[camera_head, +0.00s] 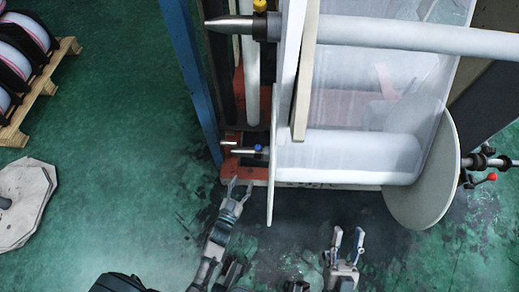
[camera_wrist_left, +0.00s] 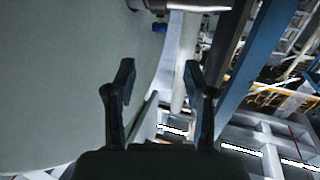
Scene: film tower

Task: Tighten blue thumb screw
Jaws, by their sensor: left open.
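The blue thumb screw (camera_head: 258,147) is a small blue knob on top of the metal shaft (camera_head: 243,152), left of the large round disc at the film roll's left end. In the left wrist view the screw (camera_wrist_left: 159,28) shows small near the top, beyond my fingertips and beside the disc. My left gripper (camera_head: 241,183) is open and empty, below and slightly left of the screw in the head view, apart from it. Its spread fingers also show in the left wrist view (camera_wrist_left: 159,70). My right gripper (camera_head: 348,236) is open and empty below the film roll.
The left disc (camera_head: 273,190) shows nearly edge-on close to my left gripper; the right disc (camera_head: 430,170) closes the film roll (camera_head: 345,155). A blue post (camera_head: 190,70) stands left of the shaft. A pallet (camera_head: 45,90) lies far left. The green floor between is clear.

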